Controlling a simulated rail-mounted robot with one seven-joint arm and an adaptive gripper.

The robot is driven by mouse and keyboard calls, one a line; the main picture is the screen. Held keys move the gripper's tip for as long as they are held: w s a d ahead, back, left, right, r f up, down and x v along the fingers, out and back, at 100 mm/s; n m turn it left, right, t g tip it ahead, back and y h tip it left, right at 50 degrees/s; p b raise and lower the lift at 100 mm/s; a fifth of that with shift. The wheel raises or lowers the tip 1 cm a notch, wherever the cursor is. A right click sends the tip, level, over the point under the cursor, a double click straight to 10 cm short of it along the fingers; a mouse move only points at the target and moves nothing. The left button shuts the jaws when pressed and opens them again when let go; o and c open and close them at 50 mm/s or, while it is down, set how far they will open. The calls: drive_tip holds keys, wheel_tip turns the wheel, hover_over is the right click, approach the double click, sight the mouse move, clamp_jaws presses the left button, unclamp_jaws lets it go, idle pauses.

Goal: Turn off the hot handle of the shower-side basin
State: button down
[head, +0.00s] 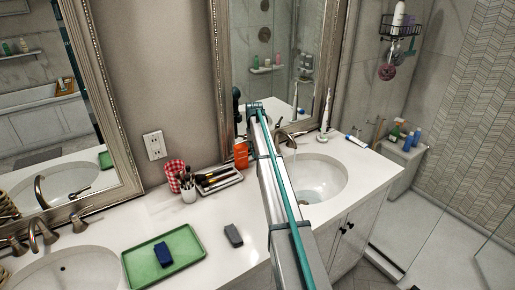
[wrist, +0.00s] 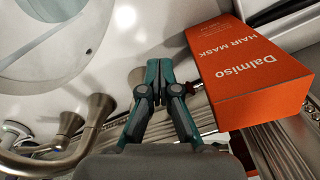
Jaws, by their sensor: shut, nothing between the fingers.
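The shower-side basin (head: 325,178) is at the right of the head view, with what looks like a thin stream of water falling from its curved spout (head: 288,138). The near handle is hidden behind my arm in the head view.
The orange hair mask box (wrist: 258,72) is close on my gripper's right and also shows in the head view (head: 241,155). A brush tray (head: 220,181), a red-checked cup (head: 173,174) and a green tray (head: 140,262) stand left. A mirror (head: 280,60) rises behind.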

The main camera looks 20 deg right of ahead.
drive_tip(key=shift+w+a, duration=0.4)
drive_tip(key=shift+w, duration=0.3)
drive_tip(key=shift+s+d, duration=0.1)
drive_tip(key=shift+s, duration=0.6)
wheel_tip(320, 180, up, 7)
drive_tip(key=p, duration=0.3)
drive_tip(key=shift+d, duration=0.1)
